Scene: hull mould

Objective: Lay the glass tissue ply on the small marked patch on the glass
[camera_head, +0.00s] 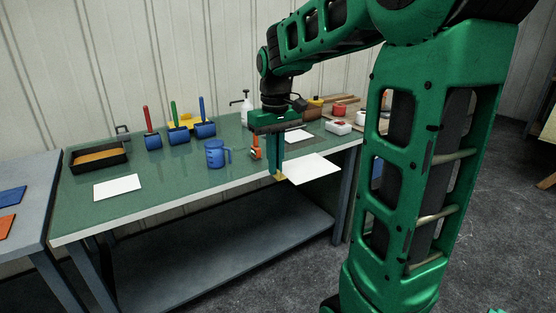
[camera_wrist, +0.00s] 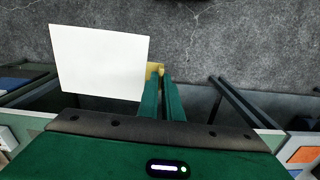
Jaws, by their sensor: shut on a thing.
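My gripper (camera_head: 277,173) is shut on a yellow tab at the edge of a white sheet, which looks like the glass tissue ply (camera_head: 315,168). The sheet sticks out flat to the right of my fingers, at the front edge of the green glass top (camera_head: 190,183). In the wrist view the sheet (camera_wrist: 100,62) is left of my fingertips (camera_wrist: 160,78), with grey floor beyond. Two other white rectangles lie on the glass, one at the left front (camera_head: 117,187) and one behind my gripper (camera_head: 298,135). I cannot tell which is the marked patch.
Several rollers (camera_head: 180,137), a black tray (camera_head: 98,158) and a pump bottle (camera_head: 246,108) are toward the back. A white box (camera_head: 338,127) is at the right. Open glass lies between the left rectangle and the jug.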

